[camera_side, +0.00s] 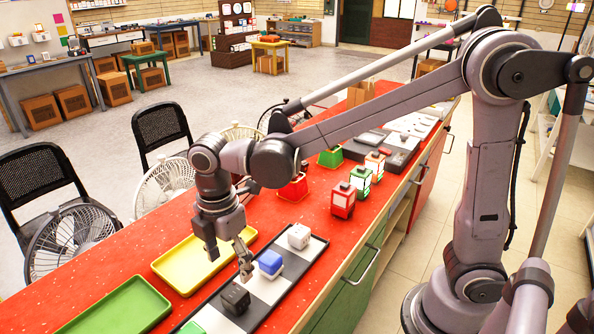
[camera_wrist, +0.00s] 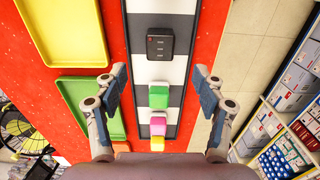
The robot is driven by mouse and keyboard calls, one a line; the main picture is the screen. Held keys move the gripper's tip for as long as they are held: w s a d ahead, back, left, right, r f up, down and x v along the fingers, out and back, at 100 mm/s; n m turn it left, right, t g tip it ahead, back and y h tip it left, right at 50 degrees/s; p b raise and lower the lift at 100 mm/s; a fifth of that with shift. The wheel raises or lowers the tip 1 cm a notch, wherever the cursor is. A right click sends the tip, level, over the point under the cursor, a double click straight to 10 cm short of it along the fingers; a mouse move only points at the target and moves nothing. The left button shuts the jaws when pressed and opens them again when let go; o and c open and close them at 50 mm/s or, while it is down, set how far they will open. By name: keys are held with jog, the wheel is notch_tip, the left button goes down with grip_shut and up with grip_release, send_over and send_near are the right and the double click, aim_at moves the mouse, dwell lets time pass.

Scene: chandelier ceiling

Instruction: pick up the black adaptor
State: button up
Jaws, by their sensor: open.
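The black adaptor (camera_side: 235,297) is a dark, boxy block on a black-and-white chequered tray (camera_side: 313,254). It also shows in the wrist view (camera_wrist: 160,44), upper middle, with small marks on its top. My gripper (camera_side: 228,258) is open and empty above the tray's left edge. In the wrist view its two fingers stand wide apart (camera_wrist: 159,84), and the adaptor lies beyond the fingertips, between their lines. The gripper is not touching the adaptor.
A blue block (camera_side: 270,262) and a white block (camera_side: 299,236) share the tray. Green (camera_wrist: 158,96), pink (camera_wrist: 158,126) and yellow (camera_wrist: 157,144) blocks lie below the adaptor in the wrist view. A yellow tray (camera_side: 172,266) and a green tray (camera_side: 120,308) lie alongside.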

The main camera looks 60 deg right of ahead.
aim_at(234, 293)
jog(key=shift+f, duration=5.15)
jog(key=c, duration=1.3)
